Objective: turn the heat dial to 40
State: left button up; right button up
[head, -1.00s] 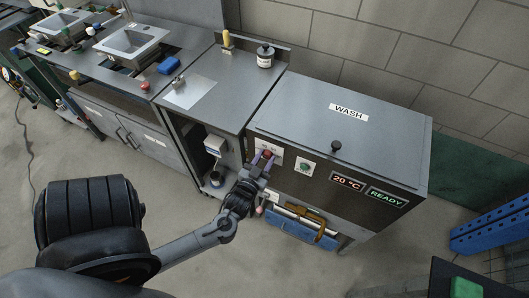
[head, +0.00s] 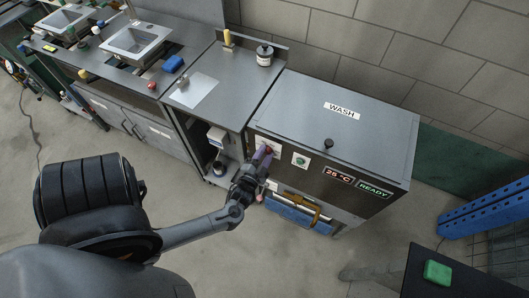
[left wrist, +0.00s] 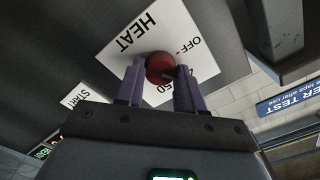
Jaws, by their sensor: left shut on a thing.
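The red heat dial (left wrist: 160,64) sits on a white plate (left wrist: 128,42) marked HEAT, with OFF and 50 readable in the left wrist view. The dial's pointer setting is not clear. My left gripper (head: 263,160) is at the wash unit's front. Its two purple fingers straddle the dial and are shut on it. In the head view, the fingers partly cover the dial (head: 268,150). The temperature display (head: 338,175) reads 25 °C. My right gripper is out of view.
The wash unit (head: 345,125) has a START button (head: 300,160) right of the dial and a READY display (head: 374,189). A green block (head: 437,272) is at lower right.

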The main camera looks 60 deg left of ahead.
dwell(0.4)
pick_arm(q)
jog(key=o, duration=1)
jog(key=shift+o, duration=0.2)
jog(key=shift+s+d, duration=0.1)
jog(key=v, duration=1)
jog(key=shift+s+d+p, duration=0.15)
jog(key=shift+s+p, duration=0.1)
jog(key=shift+p, duration=0.15)
